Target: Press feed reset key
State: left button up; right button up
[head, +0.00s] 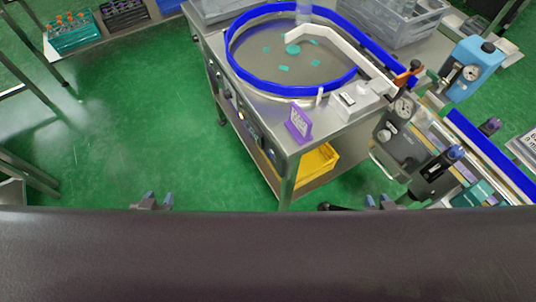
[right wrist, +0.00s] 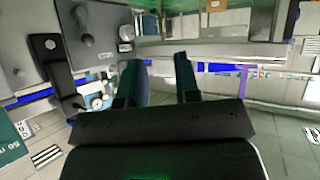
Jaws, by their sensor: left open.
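The steel feeder table carries a round bowl with a blue rim (head: 232,62). On its front side is a dark control panel (head: 246,128) with small buttons, too small to read; I cannot tell which is the feed reset key. My left gripper (head: 156,202) is open and empty over the green floor, left of the table and apart from it. My right gripper (head: 380,202) is near the table's right side, its lower part hidden by my dark body. In the right wrist view the right gripper's two fingers (right wrist: 162,78) stand apart with nothing between them.
A purple sign (head: 299,124) stands at the table's front corner, above a yellow bin (head: 318,162) on the lower shelf. The applicator with gauges (head: 402,130) and a blue unit (head: 473,68) stand at the right.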

jog(key=c, duration=0.5)
jog(key=shift+w, duration=0.15)
jog(key=shift+w+r, duration=0.3)
jog(key=shift+w, duration=0.05)
jog(key=shift+s+f, duration=0.1)
jog(key=shift+s, duration=0.1)
jog(key=shift+s+f, duration=0.15)
jog(key=shift+s, duration=0.15)
jog(key=shift+w, duration=0.2)
